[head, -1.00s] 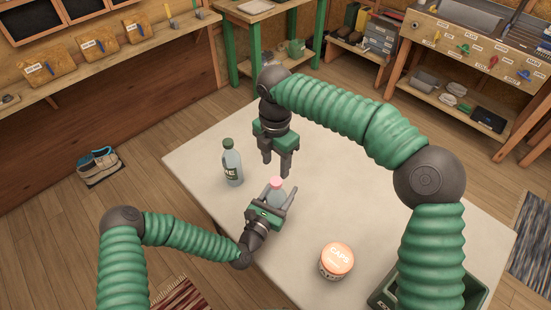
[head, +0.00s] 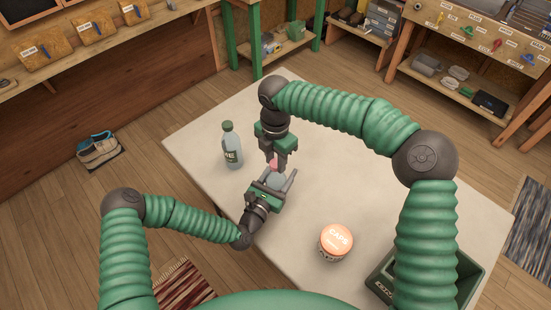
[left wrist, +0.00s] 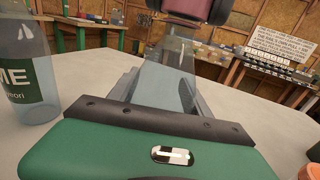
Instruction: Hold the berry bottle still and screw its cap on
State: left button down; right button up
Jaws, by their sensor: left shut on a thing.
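In the left wrist view the clear body of the berry bottle (left wrist: 168,65) rises between the fingers, and the pink cap (left wrist: 205,8) is cut off by the top edge. My right gripper (head: 278,162) points straight down from above, its fingertips at the cap. The fingers partly hide the cap, so I cannot tell whether they are shut on it.
A second bottle (head: 231,146) with a green cap and green label stands left of my grippers, close by. A jar labelled CAPS (head: 336,241) stands nearer on the right, beside a dark green crate (head: 463,282). The far middle of the white table (head: 350,170) is clear.

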grip_shut()
jog(key=m, duration=0.6)
jog(key=shift+a, duration=0.1)
jog(key=m, duration=0.3)
jog(key=shift+r+m, duration=0.1)
jog(key=shift+m, duration=0.2)
jog(key=m, duration=0.6)
jog(key=shift+a, duration=0.1)
jog(key=shift+o, duration=2.4)
grip_release()
jog(key=shift+w, duration=0.1)
jog(key=o, duration=0.4)
notch_tip(320, 180, up, 12)
jog(key=shift+f, duration=0.2)
